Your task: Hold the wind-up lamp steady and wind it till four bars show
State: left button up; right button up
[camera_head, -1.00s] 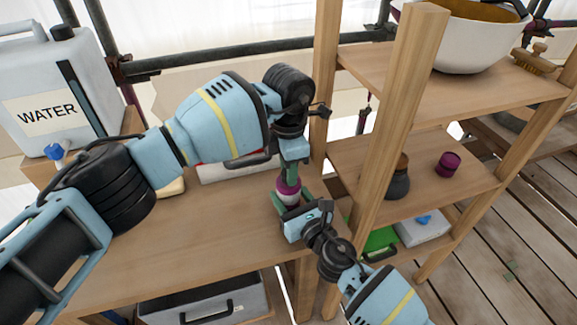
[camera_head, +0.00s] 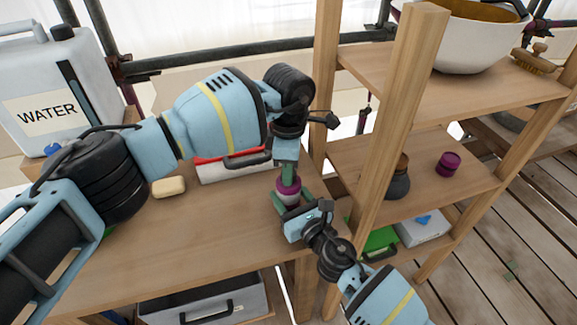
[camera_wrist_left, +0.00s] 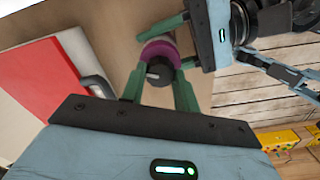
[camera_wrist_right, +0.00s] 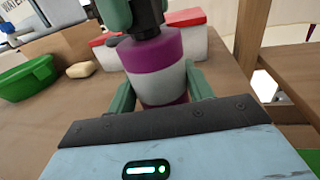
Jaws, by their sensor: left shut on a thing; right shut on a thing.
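The wind-up lamp (camera_head: 289,194) is a small purple and white cylinder standing upright near the right end of the workbench. My right gripper (camera_head: 290,205) is shut on its body from the front; in the right wrist view the lamp (camera_wrist_right: 160,72) sits between the green fingers. A black knob (camera_wrist_right: 147,20) tops the lamp. My left gripper (camera_head: 288,180) comes from above and is shut on this knob, which also shows in the left wrist view (camera_wrist_left: 158,73). No charge bars are visible on the lamp's faces in view.
A white box with a red lid (camera_head: 232,168) and a soap bar (camera_head: 169,186) lie behind on the bench. A water canister (camera_head: 50,90) stands at the left. A wooden shelf post (camera_head: 400,110) rises close on the right. The bench front is clear.

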pick_arm(q)
jog(key=m, duration=0.5)
jog(key=shift+m, duration=0.3)
jog(key=m, duration=1.3)
jog(key=shift+m, duration=0.3)
jog(key=o, duration=1)
notch_tip(320, 180, up, 12)
jog(key=shift+r, duration=0.1)
